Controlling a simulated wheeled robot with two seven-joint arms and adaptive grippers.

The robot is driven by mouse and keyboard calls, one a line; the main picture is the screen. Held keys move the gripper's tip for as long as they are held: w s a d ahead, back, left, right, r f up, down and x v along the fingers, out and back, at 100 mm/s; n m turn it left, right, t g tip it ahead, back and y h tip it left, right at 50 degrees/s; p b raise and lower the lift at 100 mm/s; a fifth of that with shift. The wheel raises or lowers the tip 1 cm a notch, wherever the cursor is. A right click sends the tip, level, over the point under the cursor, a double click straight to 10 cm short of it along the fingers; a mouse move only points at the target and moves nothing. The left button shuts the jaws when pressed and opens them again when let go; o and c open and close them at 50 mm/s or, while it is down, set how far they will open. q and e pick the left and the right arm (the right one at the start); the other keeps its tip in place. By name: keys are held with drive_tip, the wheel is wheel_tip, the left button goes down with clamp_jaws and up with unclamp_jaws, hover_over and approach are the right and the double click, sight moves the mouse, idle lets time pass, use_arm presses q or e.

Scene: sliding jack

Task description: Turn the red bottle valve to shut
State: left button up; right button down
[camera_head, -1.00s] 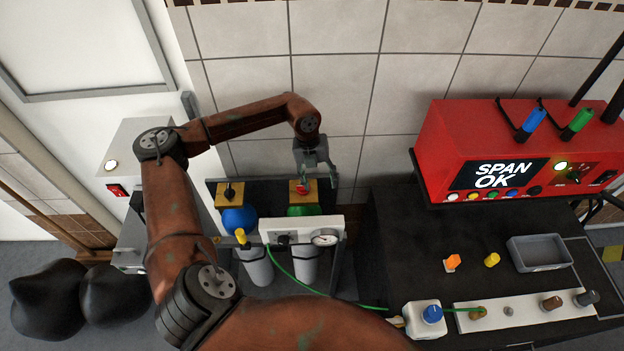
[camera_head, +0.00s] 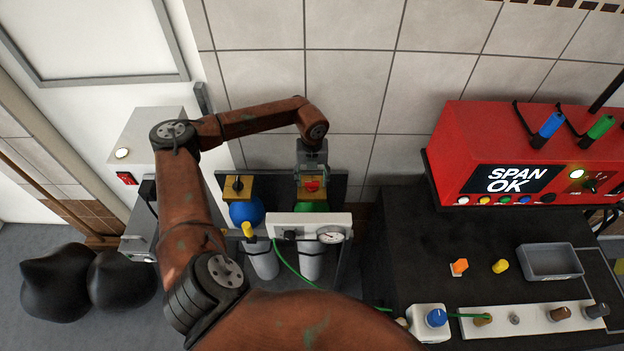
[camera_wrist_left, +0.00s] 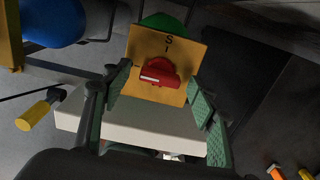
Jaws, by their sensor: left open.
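The red bottle valve (camera_head: 311,186) is a bar-shaped knob on a yellow plate above the green bottle (camera_head: 312,206). In the left wrist view the red valve (camera_wrist_left: 160,74) lies nearly crosswise, slightly tilted, with a pale line along its bar. The yellow plate (camera_wrist_left: 145,45) carries an "S" and a short mark above the knob. My left gripper (camera_head: 311,176) is over the valve. In the wrist view its green-padded fingers (camera_wrist_left: 159,92) are open, one on each side of the knob, with gaps to it. My right gripper is not seen.
A blue bottle (camera_head: 246,211) with a black-knobbed yellow plate (camera_head: 238,187) stands to the left. A white gauge panel (camera_head: 310,227) is in front of the bottles.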

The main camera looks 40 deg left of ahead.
use_arm(q)
drive_tip(key=shift+c, duration=0.7)
drive_tip(key=c, duration=1)
